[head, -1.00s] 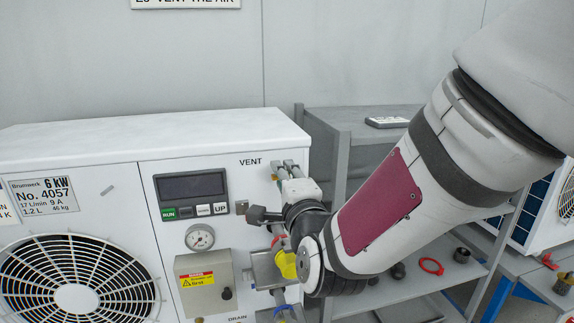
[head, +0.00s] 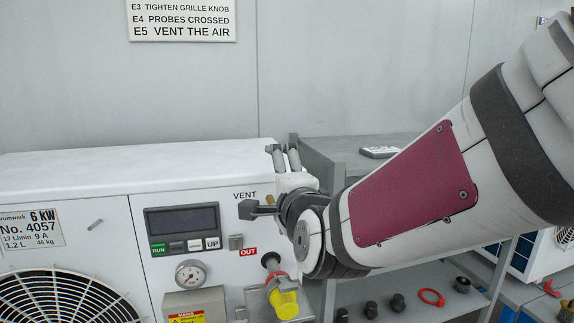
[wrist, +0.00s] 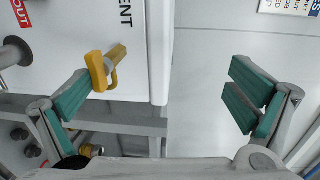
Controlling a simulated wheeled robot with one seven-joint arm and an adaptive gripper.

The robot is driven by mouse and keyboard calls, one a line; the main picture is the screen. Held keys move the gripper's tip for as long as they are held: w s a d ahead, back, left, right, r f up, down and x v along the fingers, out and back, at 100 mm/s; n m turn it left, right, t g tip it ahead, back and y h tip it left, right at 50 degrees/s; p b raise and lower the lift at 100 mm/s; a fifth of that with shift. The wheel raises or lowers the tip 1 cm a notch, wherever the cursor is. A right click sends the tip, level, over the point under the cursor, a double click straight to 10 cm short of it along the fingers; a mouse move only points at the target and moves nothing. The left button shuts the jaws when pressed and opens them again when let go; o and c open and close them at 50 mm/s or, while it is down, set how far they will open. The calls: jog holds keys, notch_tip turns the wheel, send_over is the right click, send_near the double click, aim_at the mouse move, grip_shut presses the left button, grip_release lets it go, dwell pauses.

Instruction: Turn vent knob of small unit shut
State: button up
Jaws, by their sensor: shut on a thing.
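The small unit is the white pump unit (head: 80,205) with a VENT label at its upper right. Its yellow vent knob (wrist: 105,68) shows in the wrist view beside the left finger's teal pad, overlapping its tip. I cannot tell whether they touch. My gripper (wrist: 160,92) has its fingers wide apart, with the right finger well clear of the knob and bare wall showing between them. In the head view my gripper (head: 265,208) is at the unit's upper right corner, just below the VENT label, and my wrist hides most of that corner.
Below the gripper is an OUT port with a red ring and a yellow cap (head: 284,302).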

jog(key=shift+s+d+r, duration=0.1)
jog(key=shift+s+r, duration=0.3)
jog(key=shift+r, duration=0.35)
jog(key=shift+c, duration=0.8)
jog(key=shift+s+d, duration=0.15)
jog(key=shift+s, duration=0.45)
jog(key=shift+c, duration=1.3)
jog(key=shift+s+d, duration=0.15)
jog(key=shift+s, duration=0.35)
jog(key=c, duration=0.7)
jog(key=shift+s+f, duration=0.15)
jog(key=shift+f, duration=0.05)
jog(key=shift+c, duration=0.4)
jog(key=v, duration=0.3)
jog(key=shift+s+d+f+b, duration=0.15)
jog(key=shift+f+b, duration=0.15)
jog(key=shift+f, duration=0.05)
jog(key=f+b+v, duration=0.1)
jog(key=b+v, duration=0.6)
jog(key=v, duration=0.3)
jog(key=shift+f, duration=0.1)
